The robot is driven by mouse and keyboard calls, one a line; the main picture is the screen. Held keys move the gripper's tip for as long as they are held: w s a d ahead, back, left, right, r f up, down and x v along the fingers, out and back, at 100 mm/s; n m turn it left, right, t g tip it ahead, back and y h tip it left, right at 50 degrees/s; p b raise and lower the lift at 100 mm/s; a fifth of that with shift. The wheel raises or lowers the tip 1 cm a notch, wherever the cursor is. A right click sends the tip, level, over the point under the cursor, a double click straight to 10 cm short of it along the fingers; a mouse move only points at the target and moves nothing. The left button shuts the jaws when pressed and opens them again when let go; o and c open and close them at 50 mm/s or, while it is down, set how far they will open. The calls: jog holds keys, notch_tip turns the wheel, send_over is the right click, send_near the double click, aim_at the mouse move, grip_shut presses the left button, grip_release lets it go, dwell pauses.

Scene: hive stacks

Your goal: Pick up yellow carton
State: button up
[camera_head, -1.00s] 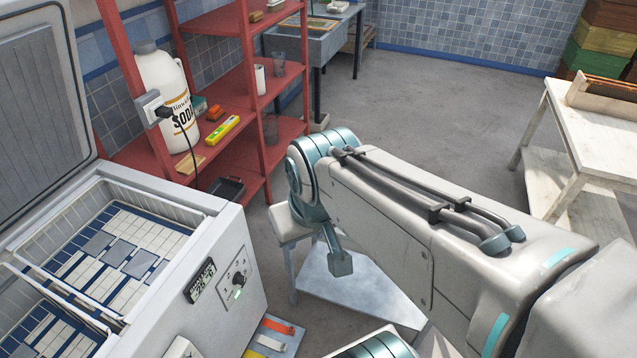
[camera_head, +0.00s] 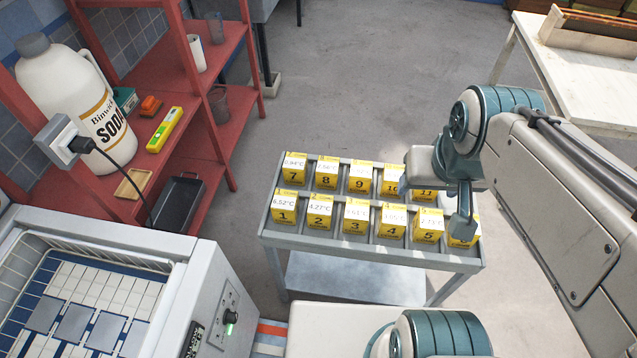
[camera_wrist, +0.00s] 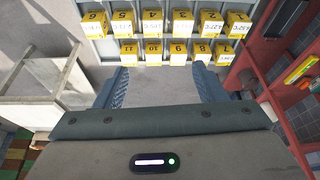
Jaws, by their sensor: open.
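Several yellow cartons with white tops and numbered fronts stand in two rows on a grey cart (camera_head: 372,252). Carton 1 (camera_head: 285,207) is at the front left and carton 7 (camera_head: 294,169) at the back left. Carton 5 (camera_head: 428,228) is near the front right, and carton 6 (camera_head: 463,232) is partly hidden by my gripper (camera_head: 462,208). In the wrist view, my gripper (camera_wrist: 163,86) has its fingers wide apart with nothing between them. Carton 9 (camera_wrist: 180,50) and carton 10 (camera_wrist: 154,50) lie beyond the fingertips. The slot left of carton 11 (camera_wrist: 130,52) looks empty there.
A red shelf (camera_head: 210,75) with a white soda jug (camera_head: 72,95) stands at the left. An open white freezer (camera_head: 200,300) is at the lower left. A pale table (camera_head: 580,75) stands at the upper right. Open grey floor lies behind the cart.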

jog(key=shift+o, duration=0.5)
jog(key=w+a+f+g+b, duration=0.1)
jog(key=w+a+f+b, duration=0.4)
jog(key=w, duration=0.5)
jog(key=shift+a+f+g+y, duration=0.3)
jog(key=shift+a+y, duration=0.1)
jog(key=shift+a, duration=0.2)
jog(key=m+g+b, duration=0.1)
jog(key=g+b, duration=0.1)
jog(key=b, duration=0.7)
send_over(285, 197)
jog(key=shift+h, duration=0.4)
notch_tip(285, 197, down, 22)
jog(key=shift+f, duration=0.1)
notch_tip(285, 197, down, 8)
jog(key=shift+r, duration=0.1)
jog(key=shift+s+f+p, duration=0.2)
jog(key=shift+f, duration=1.25)
jog(key=shift+s+f+p, duration=0.15)
jog(key=shift+f+p, duration=0.05)
jog(key=shift+f, duration=1.2)
jog(key=c, duration=1)
